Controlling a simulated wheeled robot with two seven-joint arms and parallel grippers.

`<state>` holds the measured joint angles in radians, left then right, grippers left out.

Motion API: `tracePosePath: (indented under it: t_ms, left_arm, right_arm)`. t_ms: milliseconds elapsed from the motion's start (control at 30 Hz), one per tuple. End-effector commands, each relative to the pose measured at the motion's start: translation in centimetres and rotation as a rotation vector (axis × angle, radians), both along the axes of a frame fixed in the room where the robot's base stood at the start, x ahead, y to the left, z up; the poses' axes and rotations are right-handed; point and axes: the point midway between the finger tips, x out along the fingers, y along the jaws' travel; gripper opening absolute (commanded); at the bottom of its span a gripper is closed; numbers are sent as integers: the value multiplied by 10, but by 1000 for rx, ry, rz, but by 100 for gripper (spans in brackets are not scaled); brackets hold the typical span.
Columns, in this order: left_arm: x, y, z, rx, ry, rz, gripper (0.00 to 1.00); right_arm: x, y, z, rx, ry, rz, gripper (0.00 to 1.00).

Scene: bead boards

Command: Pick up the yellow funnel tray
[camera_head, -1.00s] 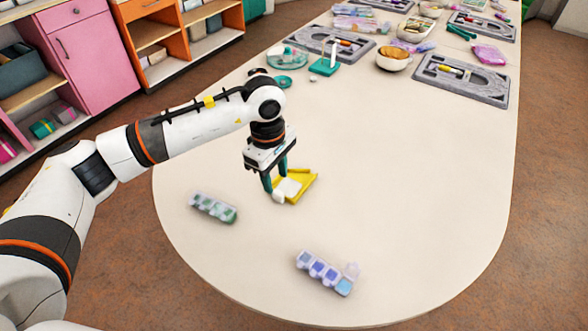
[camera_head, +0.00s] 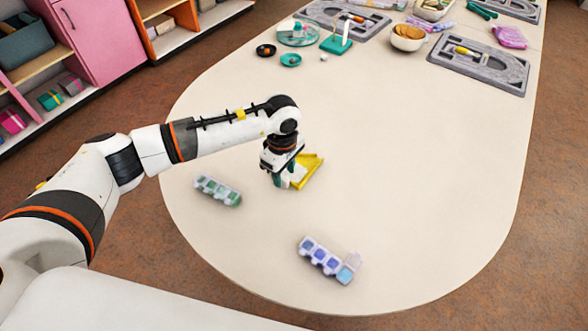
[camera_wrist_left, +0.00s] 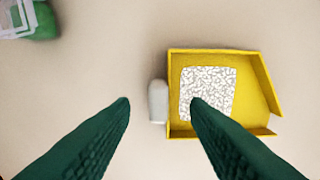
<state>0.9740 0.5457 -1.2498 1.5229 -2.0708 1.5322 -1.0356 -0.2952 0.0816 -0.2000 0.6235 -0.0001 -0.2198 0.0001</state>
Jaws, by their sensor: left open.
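The yellow funnel tray (camera_head: 314,168) lies on the table just right of my left gripper (camera_head: 284,180) in the head view, partly hidden by it. In the left wrist view the tray (camera_wrist_left: 205,58) shows low yellow walls, an opening at its right side and a white speckled patch inside. A pale rounded tab (camera_wrist_left: 158,100) is at its left wall. My left gripper (camera_wrist_left: 160,102) is open, its two green fingers on either side of the tab. The right fingertip overlaps the tray in the picture. I cannot tell exact finger height. My right gripper is not in view.
A box with green compartments (camera_head: 217,190) lies left of the gripper. A box with blue and purple compartments (camera_head: 330,260) lies nearer the front edge. Grey boards (camera_head: 480,68), a bowl (camera_head: 407,38) and teal items stand farther back. The table right of the tray is clear.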

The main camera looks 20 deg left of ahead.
Motion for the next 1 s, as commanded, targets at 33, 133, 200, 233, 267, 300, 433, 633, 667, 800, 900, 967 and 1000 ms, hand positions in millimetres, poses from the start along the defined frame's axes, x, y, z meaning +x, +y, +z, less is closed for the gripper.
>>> tracePosePath:
  t_ms: [33, 133, 200, 233, 267, 300, 433, 633, 667, 800, 900, 967, 1000]
  left_arm:
    - [-1, 1, -7, 1, 4, 2, 42]
    - [0, 1, -16, 0, 1, 1, 42]
    - [0, 1, -19, 0, 0, 1, 42]
    - [0, 1, -19, 0, 0, 1, 42]
    - [0, 1, -20, 1, 0, 1, 42]
    - [0, 1, -20, 1, 0, 1, 42]
    - [0, 1, -19, 0, 0, 0, 37]
    - [0, 1, -19, 0, 0, 1, 5]
    - [0, 1, -19, 0, 0, 1, 0]
    - [0, 1, -19, 0, -1, 1, 0]
    - [0, 1, -19, 0, -1, 1, 0]
    - [0, 1, -19, 0, -1, 1, 0]
    - [0, 1, -18, 0, -1, 1, 0]
  right_arm:
    - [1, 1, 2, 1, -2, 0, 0]
    - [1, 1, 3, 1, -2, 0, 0]
    - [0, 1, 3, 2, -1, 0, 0]
    - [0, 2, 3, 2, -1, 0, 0]
    - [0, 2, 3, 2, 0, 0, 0]
    - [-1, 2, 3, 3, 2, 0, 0]
    - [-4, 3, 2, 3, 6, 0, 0]
    - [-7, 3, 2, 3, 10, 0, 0]
    - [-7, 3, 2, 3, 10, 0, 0]
    - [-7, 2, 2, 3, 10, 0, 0]
    - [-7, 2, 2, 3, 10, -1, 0]
    - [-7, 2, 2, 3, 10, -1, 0]
    - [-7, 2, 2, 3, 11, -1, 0]
